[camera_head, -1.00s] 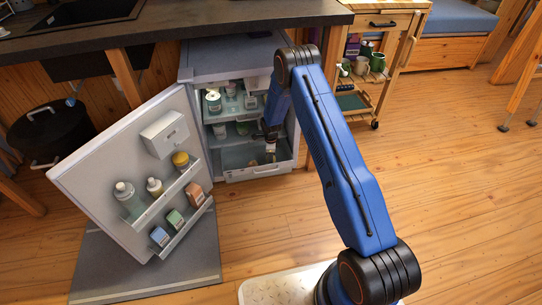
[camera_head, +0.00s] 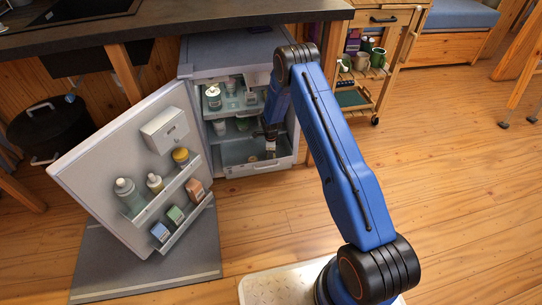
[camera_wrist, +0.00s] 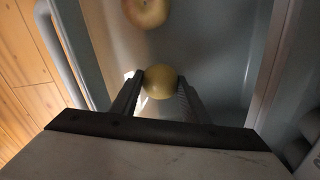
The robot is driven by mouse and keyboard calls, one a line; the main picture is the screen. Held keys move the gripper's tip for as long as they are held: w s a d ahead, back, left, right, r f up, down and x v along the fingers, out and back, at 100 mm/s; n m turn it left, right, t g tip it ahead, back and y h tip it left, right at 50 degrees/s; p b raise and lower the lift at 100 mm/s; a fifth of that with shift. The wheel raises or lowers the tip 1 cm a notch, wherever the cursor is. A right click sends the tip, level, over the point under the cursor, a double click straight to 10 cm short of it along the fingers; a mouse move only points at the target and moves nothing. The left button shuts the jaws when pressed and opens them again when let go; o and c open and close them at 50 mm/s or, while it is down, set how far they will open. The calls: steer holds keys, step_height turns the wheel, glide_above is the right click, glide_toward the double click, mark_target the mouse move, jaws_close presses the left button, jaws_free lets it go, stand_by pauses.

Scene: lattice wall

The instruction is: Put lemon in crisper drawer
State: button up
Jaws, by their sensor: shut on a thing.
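The lemon (camera_wrist: 159,82) is a yellow round fruit between my gripper's (camera_wrist: 158,88) two dark fingertips in the wrist view. My gripper is shut on it. The crisper drawer (camera_head: 258,168) is at the bottom of the open fridge, pulled out at its front. In the head view, my gripper (camera_head: 271,153) points down into the drawer area from above. The wrist view shows the drawer's grey floor (camera_wrist: 208,32) around the lemon. Whether the lemon touches that floor, I cannot tell. In the head view the lemon cannot be made out clearly.
A pale yellow-red round fruit (camera_wrist: 146,12) lies in the drawer beyond the lemon. The fridge door (camera_head: 135,165) stands open at left, its racks holding bottles and boxes. Fridge shelves (camera_head: 237,105) with jars lie above the drawer. Open wooden floor (camera_head: 450,190) is at right.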

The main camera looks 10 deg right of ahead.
steer(key=shift+f, duration=0.4)
steer(key=o, duration=1.8)
steer(key=shift+r, duration=0.65)
steer(key=shift+f, duration=0.2)
steer(key=shift+f, duration=0.5)
steer(key=shift+o, duration=0.4)
